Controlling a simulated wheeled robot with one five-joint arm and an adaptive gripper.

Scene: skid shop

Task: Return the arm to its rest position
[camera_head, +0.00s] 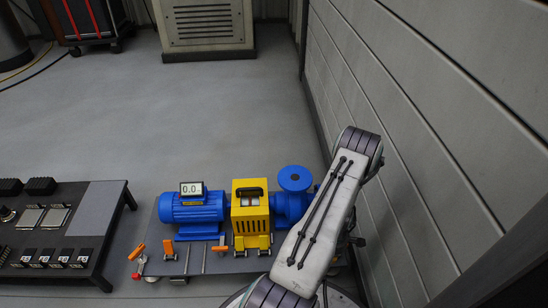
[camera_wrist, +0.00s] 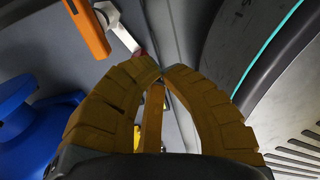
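My arm crosses the right part of the head view, its pale grey link slanting from upper right to lower left beside the wall. My gripper is hidden in the head view. In the wrist view the two brown ridged fingers of my gripper (camera_wrist: 162,74) meet at their tips. A narrow brown bar and a small yellow patch show in the gap between them. I see nothing held at the fingertips.
A skid (camera_head: 213,262) carries a blue motor (camera_head: 192,210), a yellow guard (camera_head: 250,215) and a blue pump (camera_head: 293,190), close beside my arm. A dark bench (camera_head: 95,222) stands left. The panelled wall (camera_head: 400,120) is close on the right. Floor beyond the skid (camera_head: 200,120) is clear.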

